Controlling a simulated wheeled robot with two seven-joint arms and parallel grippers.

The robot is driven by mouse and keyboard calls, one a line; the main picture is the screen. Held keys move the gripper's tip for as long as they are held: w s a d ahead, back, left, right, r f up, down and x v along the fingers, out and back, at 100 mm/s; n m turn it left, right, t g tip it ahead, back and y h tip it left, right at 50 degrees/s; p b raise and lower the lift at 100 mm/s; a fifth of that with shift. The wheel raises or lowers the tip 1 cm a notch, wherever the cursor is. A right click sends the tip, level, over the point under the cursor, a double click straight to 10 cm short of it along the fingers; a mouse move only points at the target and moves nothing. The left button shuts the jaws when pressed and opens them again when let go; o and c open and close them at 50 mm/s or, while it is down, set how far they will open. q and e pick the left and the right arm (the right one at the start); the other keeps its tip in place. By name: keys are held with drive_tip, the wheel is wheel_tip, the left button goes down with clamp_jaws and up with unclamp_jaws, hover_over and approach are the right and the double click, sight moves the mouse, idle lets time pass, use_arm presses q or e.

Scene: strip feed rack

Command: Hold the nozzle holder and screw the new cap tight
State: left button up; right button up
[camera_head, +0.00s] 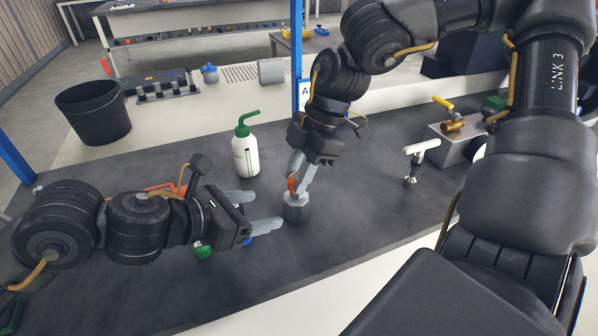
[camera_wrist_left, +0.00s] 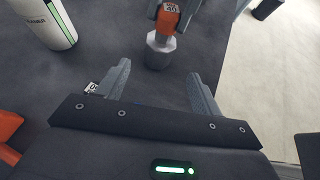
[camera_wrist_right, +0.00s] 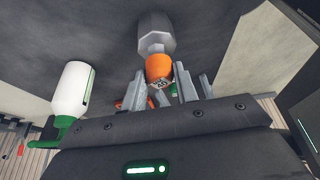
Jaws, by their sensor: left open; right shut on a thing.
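The grey hexagonal nozzle holder (camera_head: 296,208) stands upright on the dark bench top. The orange cap (camera_wrist_right: 160,68) sits at the holder's top, in line with it; how far it is threaded on cannot be seen. My right gripper (camera_head: 297,178) comes from above and is shut on the cap, with a finger on each side. My left gripper (camera_head: 270,210) is low over the bench, left of the holder, open and empty. In the left wrist view the holder (camera_wrist_left: 160,50) stands just beyond the spread fingertips, roughly centred between them and apart from them.
A white bottle with green spout (camera_head: 246,155) stands behind my left gripper. A green item (camera_head: 203,252) and a red item (camera_head: 160,188) lie near my left arm. A white-handled tool (camera_head: 420,147) and a valve block (camera_head: 455,135) are at right. Bench right of the holder is clear.

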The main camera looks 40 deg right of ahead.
sight(286, 205)
use_arm(q)
drive_tip(key=shift+x, duration=5)
drive_tip(key=c, duration=0.6)
drive_tip(key=o, duration=0.6)
drive_tip(key=shift+c, duration=0.5)
drive_tip(key=c, duration=0.5)
